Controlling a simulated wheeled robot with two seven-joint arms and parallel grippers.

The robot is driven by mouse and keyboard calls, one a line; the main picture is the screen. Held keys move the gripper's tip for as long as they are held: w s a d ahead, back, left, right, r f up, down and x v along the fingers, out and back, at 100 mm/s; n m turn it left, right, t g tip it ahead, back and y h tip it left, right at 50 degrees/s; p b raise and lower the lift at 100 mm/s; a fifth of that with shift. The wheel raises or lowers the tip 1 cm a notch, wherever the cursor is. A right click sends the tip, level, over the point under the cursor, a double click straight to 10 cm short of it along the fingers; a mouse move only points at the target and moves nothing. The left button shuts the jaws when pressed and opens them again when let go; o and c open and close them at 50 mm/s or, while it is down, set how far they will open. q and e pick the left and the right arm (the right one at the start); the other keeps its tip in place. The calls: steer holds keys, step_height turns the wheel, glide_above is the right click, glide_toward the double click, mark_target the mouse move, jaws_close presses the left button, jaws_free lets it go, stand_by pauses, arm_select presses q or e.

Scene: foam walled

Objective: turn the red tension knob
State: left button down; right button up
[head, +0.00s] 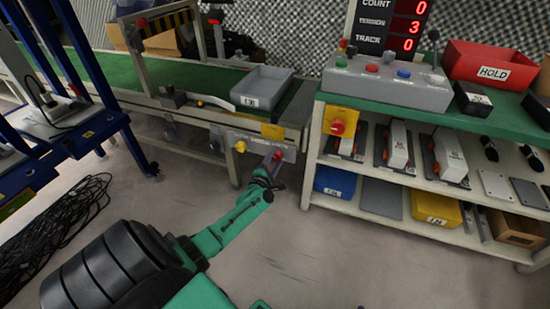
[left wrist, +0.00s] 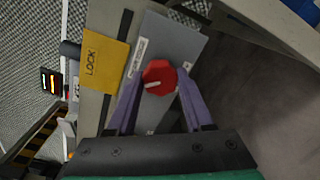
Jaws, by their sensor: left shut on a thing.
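The red tension knob (left wrist: 159,77) has a white pointer mark and sits on a grey plate (left wrist: 182,40) with a white label. In the head view the knob (head: 278,155) shows on the front of the conveyor frame. My left gripper (left wrist: 158,92) has its two purple fingers on either side of the knob and is shut on it. In the head view the left gripper (head: 272,165) reaches the plate from below, partly covering it. My right gripper is in neither view.
A yellow LOCK plate (left wrist: 90,62) is beside the knob plate. A yellow knob (head: 240,147) is left along the frame. The red button on a yellow box (head: 338,127) is on the shelf unit at right. A display (head: 390,25) reads tension 3. Open floor lies below.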

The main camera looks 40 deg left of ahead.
arm_select(q)
steer(key=m, duration=0.2)
steer(key=shift+m+p, duration=0.3)
steer(key=shift+m, duration=0.1)
steer(key=shift+d+m, duration=0.1)
steer(key=shift+m, duration=1)
steer(key=shift+m+p, duration=0.35)
steer(key=shift+m, duration=0.55)
steer(key=shift+c, duration=1.4)
jaws_free()
steer(key=shift+f, duration=0.1)
